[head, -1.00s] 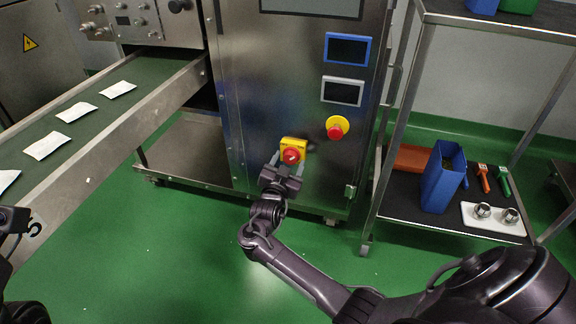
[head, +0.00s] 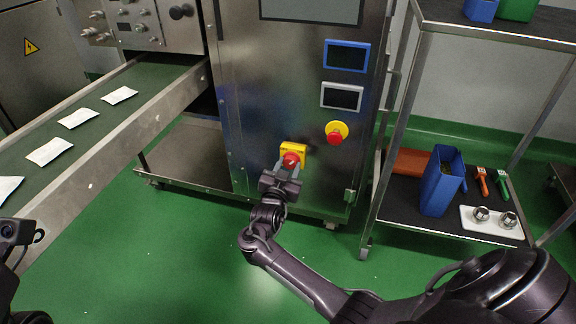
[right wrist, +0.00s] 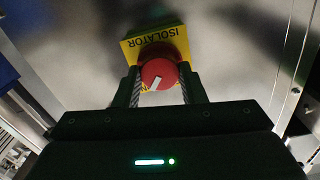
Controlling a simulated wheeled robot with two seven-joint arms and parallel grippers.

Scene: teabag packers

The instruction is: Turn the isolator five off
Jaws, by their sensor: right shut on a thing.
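The isolator is a red rotary knob (head: 291,160) on a yellow plate (head: 294,148), low on the front of the steel machine cabinet. In the right wrist view the plate (right wrist: 160,40) reads ISOLATOR, and the red knob (right wrist: 158,74) has a white pointer mark set at a slant. No "five" shows on it. My right gripper (head: 286,170) is at the knob, and in the right wrist view its fingers (right wrist: 158,88) are shut on either side of it. My left arm shows only in part at the lower left edge; its fingers are not visible.
A red button on a yellow base (head: 336,133) sits up and right of the isolator. A conveyor (head: 150,113) with white packets runs at the left. A trolley (head: 400,203) with a blue bin (head: 441,182) stands at the right. Green floor is open in front.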

